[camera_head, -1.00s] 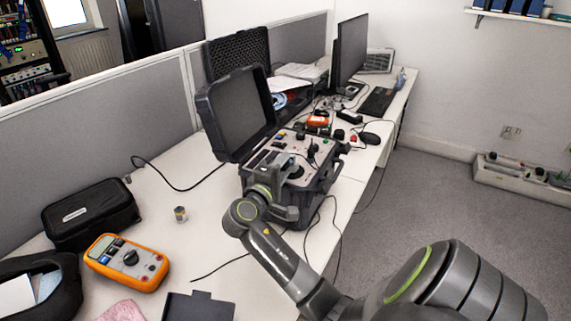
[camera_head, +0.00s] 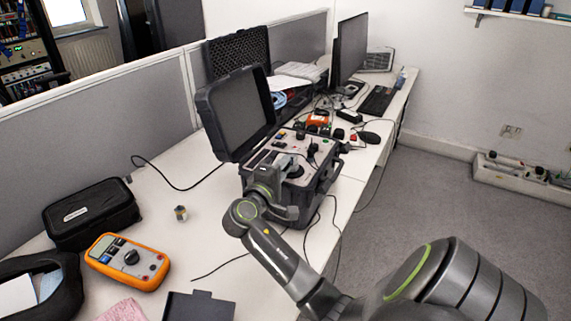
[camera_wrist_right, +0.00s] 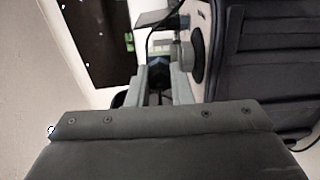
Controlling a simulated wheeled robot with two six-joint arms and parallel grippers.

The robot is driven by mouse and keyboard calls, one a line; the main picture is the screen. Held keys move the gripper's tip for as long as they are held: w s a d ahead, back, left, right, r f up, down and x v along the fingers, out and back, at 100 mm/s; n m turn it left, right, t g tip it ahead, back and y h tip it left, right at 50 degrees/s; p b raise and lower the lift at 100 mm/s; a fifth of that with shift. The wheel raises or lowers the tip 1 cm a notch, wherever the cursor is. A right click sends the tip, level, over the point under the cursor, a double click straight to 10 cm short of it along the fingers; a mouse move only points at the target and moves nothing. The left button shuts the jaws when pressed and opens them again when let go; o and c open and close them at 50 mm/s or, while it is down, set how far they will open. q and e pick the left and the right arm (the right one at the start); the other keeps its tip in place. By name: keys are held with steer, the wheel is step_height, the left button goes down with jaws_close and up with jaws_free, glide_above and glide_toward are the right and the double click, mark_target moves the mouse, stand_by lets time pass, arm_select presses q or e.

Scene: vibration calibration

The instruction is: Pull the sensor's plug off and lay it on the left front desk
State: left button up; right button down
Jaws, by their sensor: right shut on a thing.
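My right gripper (camera_head: 288,172) is over the control panel of the open black case (camera_head: 318,190). In the right wrist view, its two fingers (camera_wrist_right: 160,88) are shut on a small dark piece, which looks like the sensor's plug (camera_wrist_right: 158,74). A thin black cable (camera_wrist_right: 150,42) arcs near it. A grey cylindrical sensor (camera_wrist_right: 183,55) sits on a black disc (camera_wrist_right: 197,55) just beside the fingertips. Whether plug and sensor touch is hard to tell. In the head view the gripper mostly hides both. My left gripper is out of view.
The white desk (camera_head: 195,240) has bare room left of the case. On it are a small metal cylinder (camera_head: 181,213), an orange multimeter (camera_head: 128,261), a black pouch (camera_head: 90,213), a pink cloth (camera_head: 122,311) and a dark tray (camera_head: 199,307). Loose cables hang by the case.

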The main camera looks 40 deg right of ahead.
steer(key=shift+n+p, duration=2.6)
steer(key=shift+p, duration=1.15)
stand_by(0.4)
steer(key=shift+n+p, duration=2.7)
steer(key=shift+p, duration=0.75)
stand_by(0.4)
